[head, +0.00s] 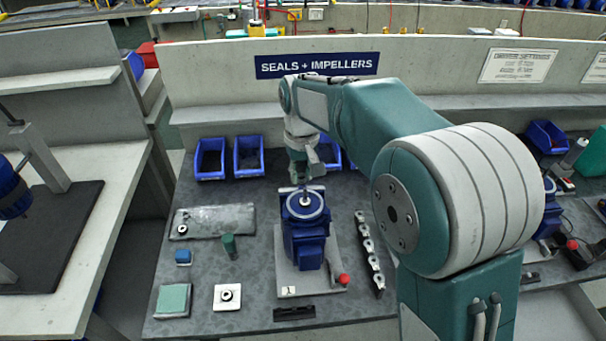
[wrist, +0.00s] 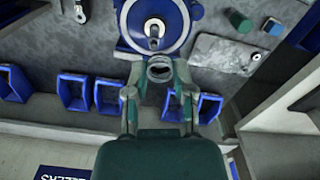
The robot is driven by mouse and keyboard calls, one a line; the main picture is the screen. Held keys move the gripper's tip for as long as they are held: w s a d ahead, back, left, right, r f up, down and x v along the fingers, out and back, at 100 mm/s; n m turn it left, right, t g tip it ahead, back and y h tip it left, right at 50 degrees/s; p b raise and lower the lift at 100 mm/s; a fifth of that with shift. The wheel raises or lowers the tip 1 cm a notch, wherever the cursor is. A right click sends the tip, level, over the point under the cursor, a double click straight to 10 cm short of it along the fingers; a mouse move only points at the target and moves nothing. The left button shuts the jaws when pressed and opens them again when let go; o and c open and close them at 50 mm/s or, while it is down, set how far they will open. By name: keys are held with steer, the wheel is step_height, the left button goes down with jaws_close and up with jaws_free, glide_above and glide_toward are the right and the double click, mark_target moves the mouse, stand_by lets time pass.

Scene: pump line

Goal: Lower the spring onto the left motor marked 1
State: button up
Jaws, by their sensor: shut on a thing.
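The left motor (head: 305,242) is blue and stands upright on a light plate with a small tag "1" (head: 288,290). My gripper (head: 301,165) points down over the motor's top. In the wrist view my gripper (wrist: 160,72) is shut on a small dark-centred ring, which I take for the spring (wrist: 159,67). The spring appears beside the shaft in that view, not around it. Its height above the shaft is hard to tell. In the head view the fingers mostly hide the spring.
Blue bins (head: 248,156) stand along the back of the table. A grey tray (head: 213,221), a green cylinder (head: 229,246) and a white plate with a ring (head: 227,296) lie left. A rack of metal parts (head: 370,254) and a red knob (head: 344,279) are right of the motor.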

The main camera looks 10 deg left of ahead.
mark_target(304, 200)
steer(key=shift+d+f, duration=0.3)
steer(key=shift+f, duration=0.35)
steer(key=shift+d+f, duration=0.3)
steer(key=shift+f, duration=0.35)
steer(key=shift+a+f, duration=0.1)
steer(key=shift+f, duration=0.7)
steer(key=shift+a+f, duration=0.35)
steer(key=shift+f, duration=0.45)
steer(key=shift+d+f, duration=0.15)
steer(key=shift+d, duration=0.15)
steer(key=shift+c, duration=0.2)
steer(key=o, duration=0.9)
